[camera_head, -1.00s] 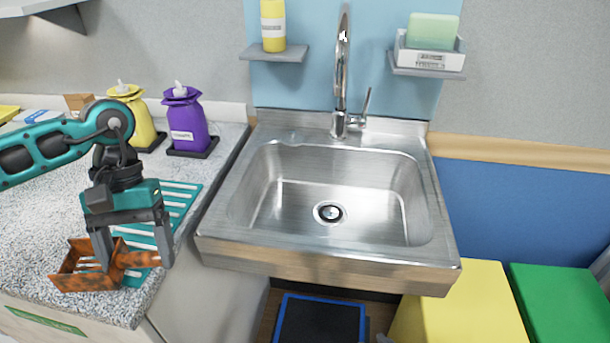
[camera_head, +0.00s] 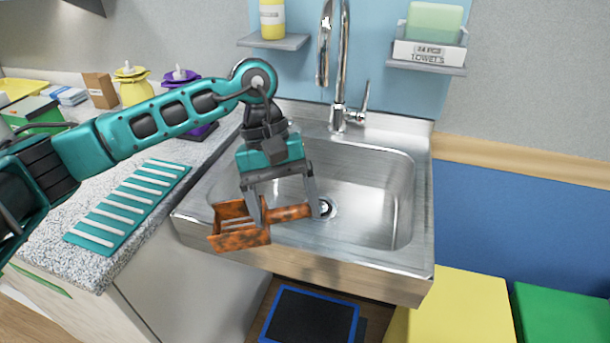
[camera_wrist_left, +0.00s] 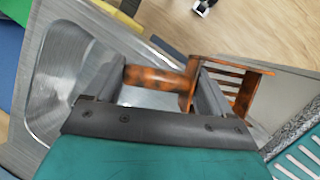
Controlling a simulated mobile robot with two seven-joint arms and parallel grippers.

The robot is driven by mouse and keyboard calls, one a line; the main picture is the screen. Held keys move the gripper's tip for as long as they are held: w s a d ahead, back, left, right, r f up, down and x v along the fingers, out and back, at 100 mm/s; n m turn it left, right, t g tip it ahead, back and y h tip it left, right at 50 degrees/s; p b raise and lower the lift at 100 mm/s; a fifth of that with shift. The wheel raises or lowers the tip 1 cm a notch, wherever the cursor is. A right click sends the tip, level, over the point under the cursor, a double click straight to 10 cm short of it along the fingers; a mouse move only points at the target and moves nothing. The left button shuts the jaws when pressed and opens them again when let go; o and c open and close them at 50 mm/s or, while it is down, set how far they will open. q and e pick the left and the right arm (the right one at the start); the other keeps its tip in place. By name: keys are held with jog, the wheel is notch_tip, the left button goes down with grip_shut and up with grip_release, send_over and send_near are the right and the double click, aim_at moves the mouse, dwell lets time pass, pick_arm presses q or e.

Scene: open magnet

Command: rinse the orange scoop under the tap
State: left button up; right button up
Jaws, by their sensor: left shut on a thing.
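The orange scoop (camera_head: 240,238) has dark patches on it and a slotted box-shaped head with a short round handle. My left gripper (camera_head: 289,212) is shut on the scoop and holds it over the front left part of the steel sink (camera_head: 402,262). In the left wrist view the handle of the scoop (camera_wrist_left: 155,78) lies between the fingers, and its head is to the right. The tap (camera_head: 341,60) stands at the back of the sink, with its lever (camera_head: 361,100) on the right. The scoop is in front of the spout, not under it. My right gripper is not in view.
A teal slatted rack (camera_head: 130,205) lies on the speckled counter at left. Purple (camera_head: 180,76) and yellow (camera_head: 133,88) bottles stand behind my arm. Two shelves hold a yellow bottle (camera_head: 272,18) and a towel box (camera_head: 430,52). The right part of the basin is clear.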

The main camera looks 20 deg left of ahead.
pick_arm(q)
jog(key=n+t, duration=0.1)
jog(key=d+r+n+t+h, duration=0.1)
jog(key=n, duration=0.1)
jog(key=shift+w+d, duration=0.15)
jog(key=shift+w, duration=0.05)
jog(key=r+n+t, duration=0.1)
jog(key=n, duration=0.1)
jog(key=w+r+n+t+b, duration=0.1)
jog(key=t, duration=0.1)
jog(key=shift+d+r+n+h, duration=0.2)
jog(key=shift+n+h, duration=0.1)
jog(key=shift+n, duration=0.1)
jog(key=r+n+t, duration=0.2)
jog(key=n, duration=0.1)
jog(key=shift+w+a+y+b, duration=0.2)
jog(key=shift+w+y+b, duration=0.15)
jog(key=shift+y, duration=0.05)
jog(key=w+f, duration=0.2)
jog(key=w, duration=1.1)
jog(key=shift+w+a+f+b, duration=0.3)
jog(key=shift+w+a+f, duration=0.05)
jog(key=shift+w+a, duration=0.1)
jog(key=shift+d, duration=0.1)
